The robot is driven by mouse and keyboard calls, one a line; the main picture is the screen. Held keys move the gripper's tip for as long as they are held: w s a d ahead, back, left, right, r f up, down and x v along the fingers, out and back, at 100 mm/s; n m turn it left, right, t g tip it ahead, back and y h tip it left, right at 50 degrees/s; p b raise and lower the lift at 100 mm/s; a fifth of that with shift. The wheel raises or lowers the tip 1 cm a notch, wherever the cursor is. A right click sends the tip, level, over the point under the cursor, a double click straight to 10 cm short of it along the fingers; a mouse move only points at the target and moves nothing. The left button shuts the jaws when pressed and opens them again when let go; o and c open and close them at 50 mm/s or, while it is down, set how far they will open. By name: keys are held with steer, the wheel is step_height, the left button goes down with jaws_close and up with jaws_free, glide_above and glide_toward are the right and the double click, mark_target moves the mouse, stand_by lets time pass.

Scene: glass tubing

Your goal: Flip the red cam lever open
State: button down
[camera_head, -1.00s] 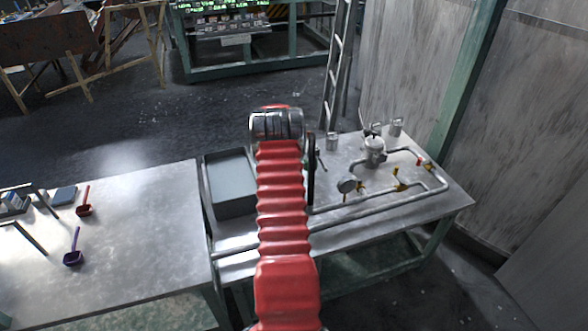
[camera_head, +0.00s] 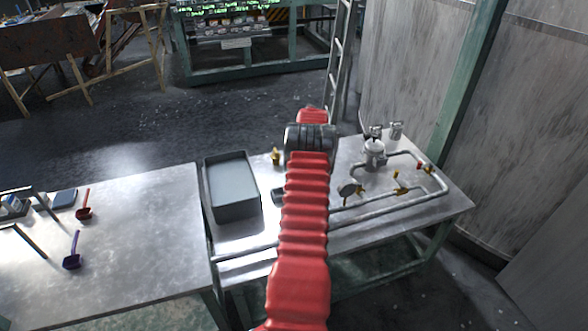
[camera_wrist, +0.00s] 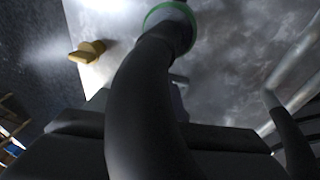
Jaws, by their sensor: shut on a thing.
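A small red lever (camera_head: 428,168) sits on the pipework at the right end of the metal table in the head view. It is too small there to tell its position, and I do not make it out in the wrist view. My gripper (camera_wrist: 188,125) shows in the wrist view as dark parts along the bottom. It is shut on a thick black curved hose-like piece (camera_wrist: 145,95) with a green ring (camera_wrist: 168,12) at its far end. In the head view my red arm hides most of the gripper; a dark rounded end (camera_head: 278,195) shows left of the arm, apart from the lever.
A grey open bin (camera_head: 232,187) stands left of my arm. A yellow fitting (camera_head: 276,157) is beside it, also in the wrist view (camera_wrist: 88,52). Pipes (camera_head: 395,207), a round gauge (camera_head: 348,190) and a metal vessel (camera_head: 374,150) occupy the table's right side.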

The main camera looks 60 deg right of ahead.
steer(key=shift+w+a+t+y, duration=0.25)
steer(key=shift+t+y, duration=0.15)
steer(key=shift+r, duration=0.15)
steer(key=c, duration=1)
jaws_free()
steer(key=shift+w+d+r, duration=0.1)
steer(key=shift+d+r, duration=0.15)
steer(key=shift+c, duration=0.2)
steer(key=shift+f, duration=0.1)
steer(key=shift+s, duration=0.2)
steer(key=shift+r, duration=0.2)
steer(key=v, duration=1.3)
steer(key=shift+s, duration=0.2)
